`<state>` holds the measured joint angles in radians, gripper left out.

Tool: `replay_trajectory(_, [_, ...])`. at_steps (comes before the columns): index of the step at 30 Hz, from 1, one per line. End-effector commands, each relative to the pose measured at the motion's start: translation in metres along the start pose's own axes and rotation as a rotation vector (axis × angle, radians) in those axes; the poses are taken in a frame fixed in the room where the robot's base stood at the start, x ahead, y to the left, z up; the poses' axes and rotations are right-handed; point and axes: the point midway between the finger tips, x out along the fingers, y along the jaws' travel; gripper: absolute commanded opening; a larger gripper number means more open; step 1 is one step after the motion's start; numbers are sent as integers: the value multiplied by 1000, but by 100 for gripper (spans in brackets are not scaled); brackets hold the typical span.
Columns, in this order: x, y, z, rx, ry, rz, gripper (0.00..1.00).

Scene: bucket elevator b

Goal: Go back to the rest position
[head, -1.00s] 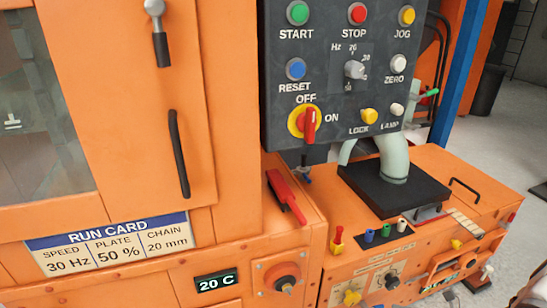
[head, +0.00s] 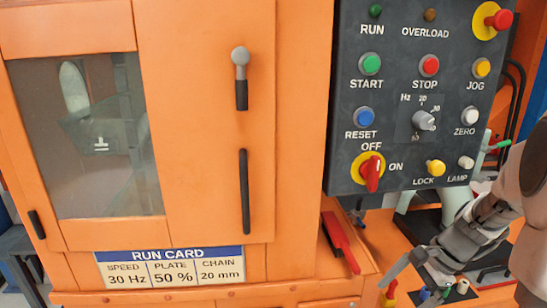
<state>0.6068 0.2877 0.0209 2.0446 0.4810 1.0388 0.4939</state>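My gripper (head: 412,268) is at the lower right of the head view, at the end of my grey and white arm. It hangs in front of the orange bench below the dark control panel (head: 400,125). A thin grey bar sticks out at its left side; I cannot tell whether this is a finger or a held thing. Whether the fingers are open or shut is not clear. My arm hides much of the bench and the pale post behind it.
The orange cabinet (head: 300,120) with a window (head: 90,140), black handles and a run card (head: 172,268) fills the left. A red-handled tool (head: 340,240) lies on the ledge. Small coloured pegs (head: 445,290) stand close below my gripper.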

Motion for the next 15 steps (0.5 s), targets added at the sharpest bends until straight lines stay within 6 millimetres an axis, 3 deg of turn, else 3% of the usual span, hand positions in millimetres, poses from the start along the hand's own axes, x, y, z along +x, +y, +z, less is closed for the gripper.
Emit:
replay_trajectory(1, [-8,-2,19,-84,36,10,100])
replay_trajectory(6, [-28,2,69,-346,139,44,100])
replay_trajectory(15, [-56,25,143,-801,311,73,100])
